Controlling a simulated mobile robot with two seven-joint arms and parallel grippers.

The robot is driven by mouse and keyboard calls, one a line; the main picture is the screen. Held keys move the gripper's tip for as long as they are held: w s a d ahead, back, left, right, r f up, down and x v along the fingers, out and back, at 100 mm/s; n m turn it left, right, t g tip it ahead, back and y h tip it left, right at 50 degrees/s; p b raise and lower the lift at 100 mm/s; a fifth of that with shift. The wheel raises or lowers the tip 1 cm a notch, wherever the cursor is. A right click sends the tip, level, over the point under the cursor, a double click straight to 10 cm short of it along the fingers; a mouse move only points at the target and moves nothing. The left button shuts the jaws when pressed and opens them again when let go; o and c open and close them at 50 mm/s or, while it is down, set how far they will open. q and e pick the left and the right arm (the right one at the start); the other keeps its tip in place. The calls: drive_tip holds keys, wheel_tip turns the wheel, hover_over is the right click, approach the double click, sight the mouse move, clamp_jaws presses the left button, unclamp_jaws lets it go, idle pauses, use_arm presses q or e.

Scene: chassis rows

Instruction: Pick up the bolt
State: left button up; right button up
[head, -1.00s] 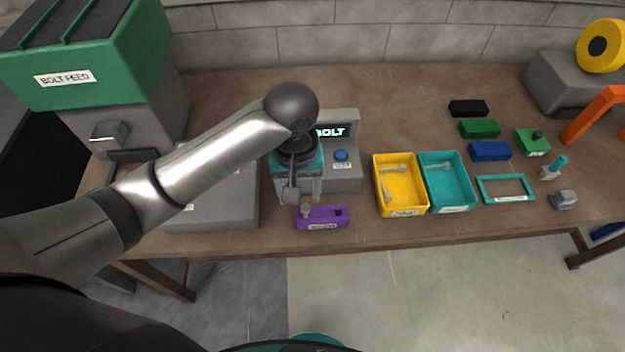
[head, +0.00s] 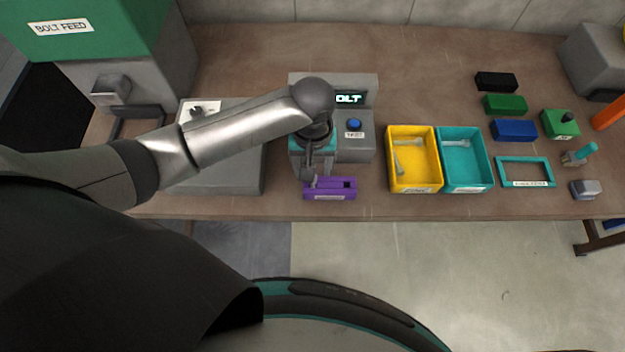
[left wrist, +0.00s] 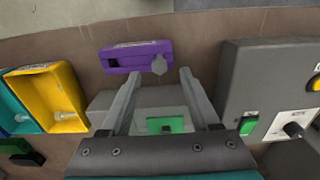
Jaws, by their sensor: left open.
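A grey bolt (left wrist: 159,66) stands upright in one end of the purple block (left wrist: 125,57), its head toward the wrist camera. In the head view the purple block (head: 338,188) lies near the table's front edge. My left gripper (head: 308,176) points down just behind the block's left end. In the left wrist view my left gripper (left wrist: 158,75) is open and empty. Its fingertips are on either side of the bolt's line, with the bolt just beyond them; I cannot tell the height gap. My right gripper is not in view.
A yellow bin (head: 413,188) and a teal bin (head: 466,187) holding bolts stand right of the block. A grey console (head: 362,146) with a blue button stands behind it. A teal frame (head: 526,184) lies farther right. The green bolt feed machine (head: 100,30) is back left.

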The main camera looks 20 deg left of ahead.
use_arm(q)
wheel_tip(320, 180, down, 5)
drive_tip(key=shift+b, duration=0.35)
drive_tip(key=shift+c, duration=0.2)
clamp_jaws()
